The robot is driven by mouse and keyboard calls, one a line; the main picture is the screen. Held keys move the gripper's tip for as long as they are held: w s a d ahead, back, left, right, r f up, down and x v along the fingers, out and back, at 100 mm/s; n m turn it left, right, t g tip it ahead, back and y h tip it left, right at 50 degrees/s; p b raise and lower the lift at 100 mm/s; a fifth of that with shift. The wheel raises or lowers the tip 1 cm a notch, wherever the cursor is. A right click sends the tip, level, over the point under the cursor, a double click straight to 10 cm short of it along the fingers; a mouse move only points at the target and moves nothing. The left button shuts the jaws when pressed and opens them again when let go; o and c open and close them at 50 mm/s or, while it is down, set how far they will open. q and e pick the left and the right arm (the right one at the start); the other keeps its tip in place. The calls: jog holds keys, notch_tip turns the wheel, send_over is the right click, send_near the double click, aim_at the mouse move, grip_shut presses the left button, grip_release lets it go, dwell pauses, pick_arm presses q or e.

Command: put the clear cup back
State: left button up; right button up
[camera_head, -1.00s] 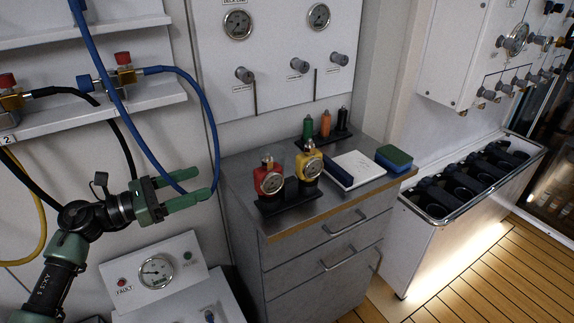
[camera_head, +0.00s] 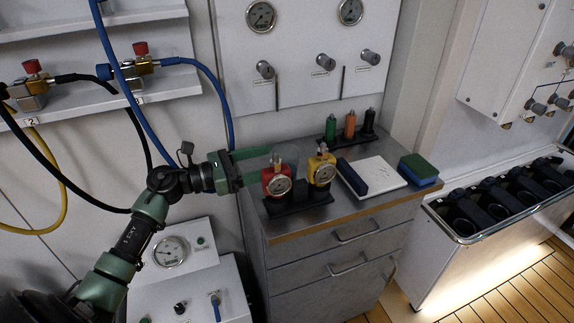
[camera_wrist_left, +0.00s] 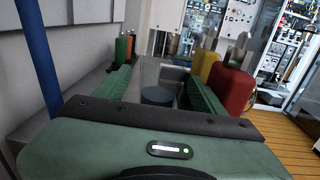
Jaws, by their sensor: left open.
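My left gripper (camera_head: 268,165) is open, its green fingers over the left part of the grey cabinet top (camera_head: 256,166), beside the red gauge unit (camera_head: 276,182). I cannot make out the clear cup for certain. A faint see-through shape (camera_head: 277,158) shows by the fingertips, just behind the red unit. In the left wrist view a short dark round piece (camera_wrist_left: 157,95) sits between the open fingers, with a pale see-through area above it. I cannot tell whether this is the cup or whether the fingers touch it. My right gripper is not in view.
A yellow gauge unit (camera_head: 321,172) shares a black stand with the red one. Behind are green, orange and black bottles (camera_head: 349,125). A white tray (camera_head: 378,174) and a green-blue sponge (camera_head: 418,168) lie right. A blue hose (camera_head: 222,95) hangs near my left arm.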

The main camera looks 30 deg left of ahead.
aim_at(297, 153)
pick_arm(q)
jog(key=x, duration=0.1)
jog(key=p+x, duration=0.1)
jog(key=x, duration=0.1)
jog(key=p+x, duration=0.1)
jog(key=x, duration=0.1)
jog(key=shift+s+d+r, duration=0.1)
jog(key=shift+d+r, duration=0.05)
jog(key=shift+r, duration=0.25)
jog(key=shift+w+d+f, duration=0.15)
jog(key=shift+w+d, duration=0.05)
jog(key=shift+w, duration=0.05)
jog(key=c, duration=1.3)
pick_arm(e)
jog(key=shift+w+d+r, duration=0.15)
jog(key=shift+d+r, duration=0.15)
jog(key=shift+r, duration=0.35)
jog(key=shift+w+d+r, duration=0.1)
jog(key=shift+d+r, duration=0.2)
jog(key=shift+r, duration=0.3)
